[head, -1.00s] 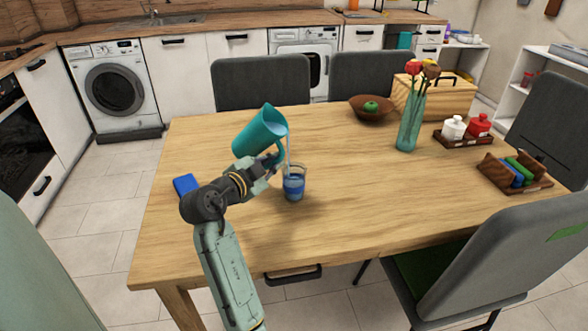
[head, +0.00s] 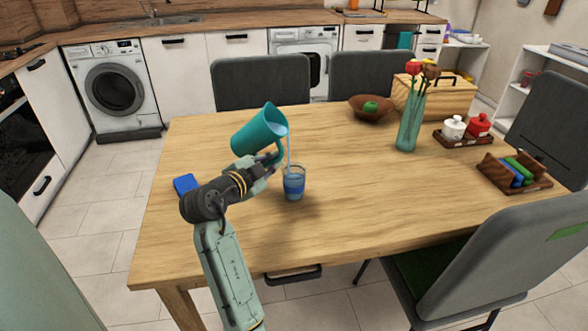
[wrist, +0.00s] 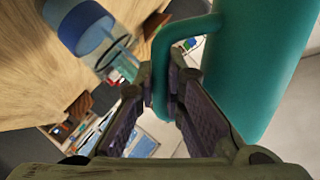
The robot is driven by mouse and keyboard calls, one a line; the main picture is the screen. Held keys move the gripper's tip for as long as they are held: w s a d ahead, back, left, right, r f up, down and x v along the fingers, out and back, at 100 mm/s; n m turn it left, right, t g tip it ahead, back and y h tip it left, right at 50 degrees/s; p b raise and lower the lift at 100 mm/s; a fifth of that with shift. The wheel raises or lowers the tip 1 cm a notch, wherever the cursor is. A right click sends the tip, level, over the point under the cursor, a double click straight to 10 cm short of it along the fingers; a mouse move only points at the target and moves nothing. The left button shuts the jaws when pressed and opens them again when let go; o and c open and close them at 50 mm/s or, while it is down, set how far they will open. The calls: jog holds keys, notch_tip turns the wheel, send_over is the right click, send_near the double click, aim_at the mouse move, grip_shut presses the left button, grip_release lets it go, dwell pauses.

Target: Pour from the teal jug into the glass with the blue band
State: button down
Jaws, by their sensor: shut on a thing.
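The teal jug (head: 256,134) is held in the air above the table, tipped with its mouth to the right. A thin pale-blue stream runs from its mouth down into the glass with the blue band (head: 294,184). The glass stands upright on the table with liquid in it, below and right of the jug. My gripper (head: 272,161) is shut on the jug's handle. In the wrist view my gripper (wrist: 160,88) holds the teal handle, the jug body (wrist: 255,65) is at right, and the glass (wrist: 84,30) is at upper left.
A blue block-like item (head: 185,185) lies left of my arm. A vase with flowers (head: 409,128), a brown bowl (head: 367,113), a wooden box (head: 440,98), a condiment tray (head: 468,141) and a divided holder (head: 515,180) stand to the right. The table's front middle is clear.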

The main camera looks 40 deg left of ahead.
jog(key=shift+s+a+r+m+y, duration=0.15)
jog(key=shift+a+r+m+y, duration=0.15)
jog(key=shift+m, duration=0.1)
dwell(1.4)
jog(key=n, duration=0.1)
jog(key=d+f+n+t+h+b, duration=0.1)
jog(key=shift+w+d+f+n, duration=0.2)
jog(key=shift+w+n, duration=0.05)
jog(key=shift+n, duration=0.05)
jog(key=shift+a+r+n, duration=0.1)
jog(key=shift+a+n, duration=0.1)
jog(key=shift+n, duration=0.2)
jog(key=shift+s+a+n, duration=0.1)
jog(key=shift+a+n, duration=0.05)
jog(key=shift+n, duration=0.15)
jog(key=shift+a+r+n+t+h, duration=0.3)
jog(key=shift+r+n+h, duration=0.25)
jog(key=shift+n, duration=0.15)
jog(key=shift+s+a+f+n+b, duration=0.1)
jog(key=shift+f+n+b, duration=0.2)
jog(key=shift+f+n, duration=0.15)
jog(key=shift+s+a+f+n+t+b, duration=0.1)
jog(key=shift+a+n+t+b, duration=0.15)
jog(key=shift+n, duration=0.35)
jog(key=shift+a+f+n+t+b, duration=0.1)
jog(key=shift+n+t, duration=0.15)
jog(key=shift+n, duration=0.3)
